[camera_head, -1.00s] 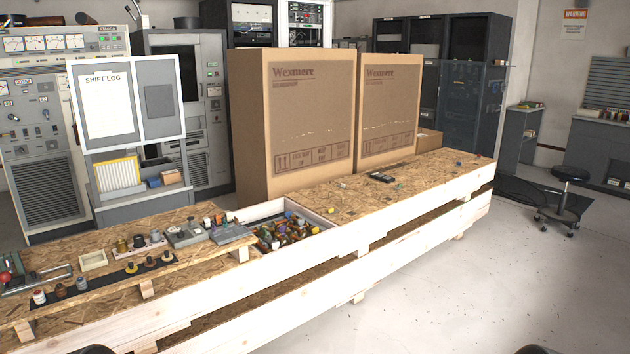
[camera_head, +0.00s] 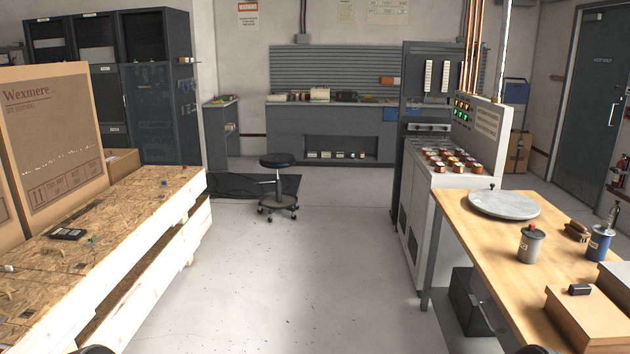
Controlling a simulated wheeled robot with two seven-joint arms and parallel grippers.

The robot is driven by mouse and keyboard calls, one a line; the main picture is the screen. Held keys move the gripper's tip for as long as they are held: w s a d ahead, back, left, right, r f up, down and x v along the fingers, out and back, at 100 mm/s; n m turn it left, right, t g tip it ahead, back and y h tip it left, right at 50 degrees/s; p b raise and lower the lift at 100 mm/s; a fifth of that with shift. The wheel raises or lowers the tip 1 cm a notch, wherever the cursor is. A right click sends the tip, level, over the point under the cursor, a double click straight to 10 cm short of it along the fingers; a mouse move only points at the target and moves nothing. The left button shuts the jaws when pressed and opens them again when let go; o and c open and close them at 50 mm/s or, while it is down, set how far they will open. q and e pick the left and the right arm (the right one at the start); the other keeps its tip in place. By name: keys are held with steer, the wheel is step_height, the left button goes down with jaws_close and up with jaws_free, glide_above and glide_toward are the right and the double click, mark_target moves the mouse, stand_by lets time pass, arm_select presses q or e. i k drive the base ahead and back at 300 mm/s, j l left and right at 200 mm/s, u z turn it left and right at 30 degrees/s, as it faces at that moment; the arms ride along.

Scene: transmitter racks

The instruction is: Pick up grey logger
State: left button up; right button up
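I cannot make out for sure which thing is the grey logger. A small dark box-shaped device (camera_head: 579,289) lies on a cardboard box at the lower right. A flat dark device with lighter marks (camera_head: 67,234) lies on the chipboard crate top at the left. A grey cylinder with a red top (camera_head: 530,244) stands on the wooden table. Only small dark rounded parts of mine show at the bottom edge; neither gripper can be seen.
The wooden table (camera_head: 468,232) at the right bears a round grey plate (camera_head: 503,205), a blue can (camera_head: 598,243) and a cardboard box (camera_head: 588,322). The chipboard crate (camera_head: 150,203) is at the left. Open floor lies between them, with a stool (camera_head: 278,186) farther back.

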mark_target(530, 242)
steer(key=i+z, duration=0.15)
steer(key=i, duration=0.5)
steer(key=i+j+z, duration=0.1)
steer(key=i, duration=0.5)
steer(key=i+j+z, duration=0.15)
steer(key=i, duration=0.5)
steer(key=i+z, duration=0.4)
steer(key=i+j+z, duration=0.1)
steer(key=z, duration=0.35)
steer(key=i+j+z, duration=0.25)
steer(key=z, duration=0.15)
steer(key=i+j+z, duration=0.25)
steer(key=z, duration=0.2)
steer(key=i+j+z, duration=0.2)
steer(key=j+z, duration=0.2)
steer(key=i+j+z, duration=0.15)
steer(key=j+z, duration=0.15)
steer(key=i+j+z, duration=0.1)
steer(key=j+z, duration=0.2)
